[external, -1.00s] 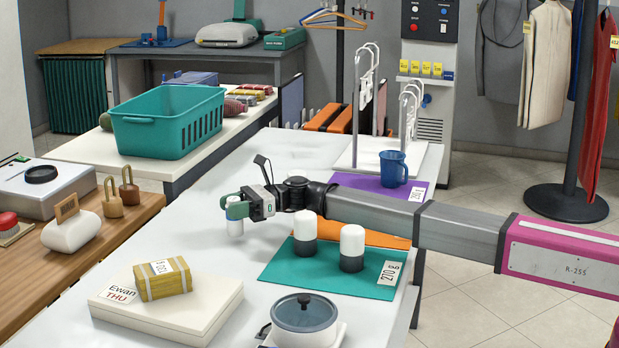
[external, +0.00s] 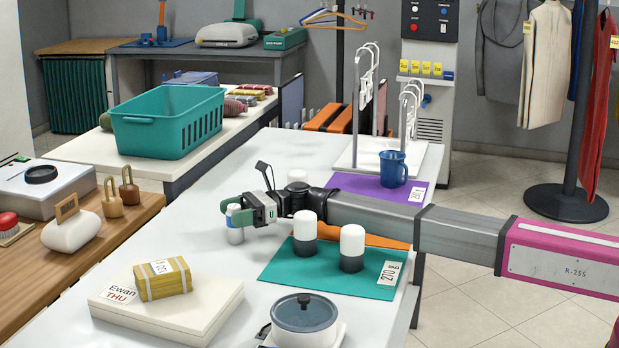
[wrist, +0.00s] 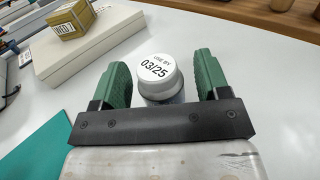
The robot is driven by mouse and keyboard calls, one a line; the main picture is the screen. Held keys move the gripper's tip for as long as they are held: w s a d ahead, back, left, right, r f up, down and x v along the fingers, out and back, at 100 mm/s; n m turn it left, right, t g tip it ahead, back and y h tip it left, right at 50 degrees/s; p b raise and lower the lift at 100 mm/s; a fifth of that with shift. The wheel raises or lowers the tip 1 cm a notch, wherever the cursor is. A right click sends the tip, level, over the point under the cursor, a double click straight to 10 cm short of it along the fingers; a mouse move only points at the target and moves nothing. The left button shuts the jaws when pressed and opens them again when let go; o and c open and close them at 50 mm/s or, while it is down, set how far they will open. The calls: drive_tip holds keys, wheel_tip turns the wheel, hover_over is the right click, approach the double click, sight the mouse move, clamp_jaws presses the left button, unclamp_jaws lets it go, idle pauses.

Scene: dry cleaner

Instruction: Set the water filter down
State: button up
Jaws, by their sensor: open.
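The water filter, a small cylinder with a white cap reading "USE BY 03/25" (wrist: 157,70) and a greyish body, stands upright on the white table; it also shows in the external view (external: 235,236). My gripper (external: 238,215) is low over the table, around the filter. In the wrist view my gripper (wrist: 162,75) has its green fingers on either side of the cap, with a visible gap at each side. The filter's lower body is partly hidden by my gripper.
Two white-topped dark cylinders (external: 352,248) stand on a teal mat (external: 330,284) just right of my gripper. A flat white box (external: 195,312) with a yellow bundle (external: 162,279) and a lidded pot (external: 303,315) are nearer the camera. The table left of the filter is clear.

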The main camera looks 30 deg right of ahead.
drive_tip(key=d, duration=1.1)
drive_tip(key=shift+d, duration=0.3)
